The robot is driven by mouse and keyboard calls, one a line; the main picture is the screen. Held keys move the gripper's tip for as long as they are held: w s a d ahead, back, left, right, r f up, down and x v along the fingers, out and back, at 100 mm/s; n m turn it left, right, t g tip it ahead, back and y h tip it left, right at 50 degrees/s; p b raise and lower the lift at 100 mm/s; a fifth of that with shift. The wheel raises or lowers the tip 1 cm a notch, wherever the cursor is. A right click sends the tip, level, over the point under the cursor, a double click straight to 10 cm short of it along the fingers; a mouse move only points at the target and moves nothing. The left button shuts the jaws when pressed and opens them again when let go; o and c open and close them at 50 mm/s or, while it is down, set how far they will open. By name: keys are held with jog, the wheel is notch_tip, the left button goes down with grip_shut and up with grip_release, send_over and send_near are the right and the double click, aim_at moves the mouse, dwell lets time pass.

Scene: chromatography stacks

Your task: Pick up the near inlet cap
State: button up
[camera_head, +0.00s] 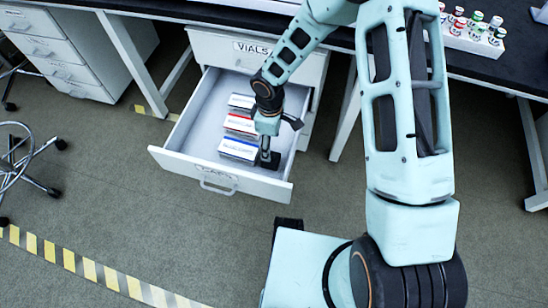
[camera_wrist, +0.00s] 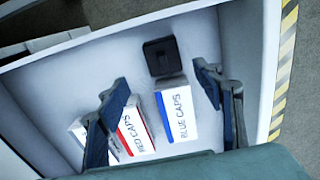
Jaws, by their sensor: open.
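A black, squarish block (camera_wrist: 162,57) lies on the drawer floor beside the end of the BLUE CAPS box; it may be the near inlet cap, but I cannot tell for sure. My gripper (camera_head: 266,152) is down inside the open drawer, to the right of the boxes. In the wrist view my gripper (camera_wrist: 161,78) has its two fingers spread wide, with the block and the box end showing between and beyond them. Nothing is held. In the head view the gripper partly hides that spot, and the dark shapes there are hard to separate.
The drawer (camera_head: 176,152) holds the BLUE CAPS box (camera_head: 238,149), the RED CAPS box (camera_head: 239,124) and a third box (camera_head: 241,102). Its walls surround my gripper closely. The black bench (camera_head: 330,30) stands behind, with a rack of vials (camera_head: 472,35) on it.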

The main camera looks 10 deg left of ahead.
aim_at(275, 156)
jog(key=f+b, duration=0.1)
jog(key=f, duration=0.2)
jog(key=f+b, duration=0.1)
jog(key=f, duration=0.2)
jog(key=f+b, duration=0.1)
jog(key=f, duration=0.2)
jog(key=shift+s+d+f, duration=0.1)
jog(key=shift+s, duration=0.2)
jog(key=c, duration=1.2)
